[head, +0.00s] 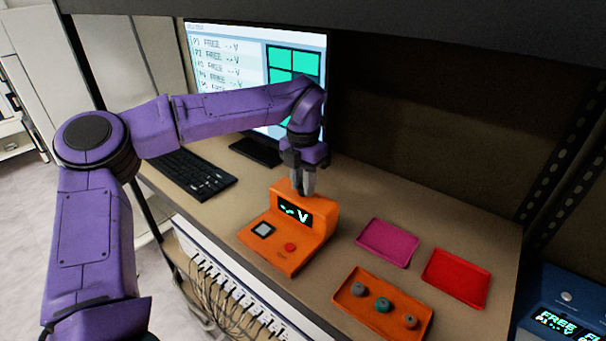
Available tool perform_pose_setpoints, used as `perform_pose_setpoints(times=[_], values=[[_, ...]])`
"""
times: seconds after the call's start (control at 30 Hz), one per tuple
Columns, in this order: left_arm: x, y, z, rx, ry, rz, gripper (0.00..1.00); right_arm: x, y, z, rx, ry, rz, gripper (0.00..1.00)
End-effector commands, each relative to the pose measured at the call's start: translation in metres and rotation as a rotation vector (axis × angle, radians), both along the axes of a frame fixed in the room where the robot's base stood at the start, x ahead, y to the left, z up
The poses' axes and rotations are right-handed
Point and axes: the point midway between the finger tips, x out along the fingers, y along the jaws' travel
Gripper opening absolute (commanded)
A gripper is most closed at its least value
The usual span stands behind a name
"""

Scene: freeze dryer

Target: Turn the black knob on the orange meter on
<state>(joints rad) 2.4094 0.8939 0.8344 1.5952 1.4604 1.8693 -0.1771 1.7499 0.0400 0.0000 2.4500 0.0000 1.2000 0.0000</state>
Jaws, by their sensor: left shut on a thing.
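The orange meter (284,240) stands on the bench in the middle of the head view. Its dark display (295,212) shows dashes and a green-white "V". The black knob itself is not distinguishable; the fingers and the meter's body hide what is between the fingertips. My right gripper is out of view.
A monitor (225,68) and a black keyboard (193,174) are behind and left. To the right lie a magenta tray (388,243), a red tray (455,279) and an orange tray (362,311) with three small round pieces. Cables hang below the front edge.

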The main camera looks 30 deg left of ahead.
Motion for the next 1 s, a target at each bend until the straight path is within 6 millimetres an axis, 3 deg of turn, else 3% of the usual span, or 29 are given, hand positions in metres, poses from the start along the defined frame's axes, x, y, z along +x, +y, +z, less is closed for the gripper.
perform_pose_setpoints(times=[0.2,0.8,0.83,0.9,1.0], values=[[0.0013,0.0005,0.0035,0.0,-0.007,-0.08,0.0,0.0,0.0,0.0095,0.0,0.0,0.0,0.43],[0.0014,0.0004,0.0024,0.001,-0.008,-0.118,0.0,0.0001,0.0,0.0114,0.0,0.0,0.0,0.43],[0.0014,0.0004,0.0024,0.001,-0.008,-0.118,0.33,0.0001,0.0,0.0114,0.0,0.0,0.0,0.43],[0.0012,0.0003,0.0021,0.001,-0.007,-0.118,0.52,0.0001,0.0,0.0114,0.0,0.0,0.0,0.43],[0.0009,0.0002,0.0015,0.0,-0.005,-0.117,0.52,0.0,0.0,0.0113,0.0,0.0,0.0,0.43]])
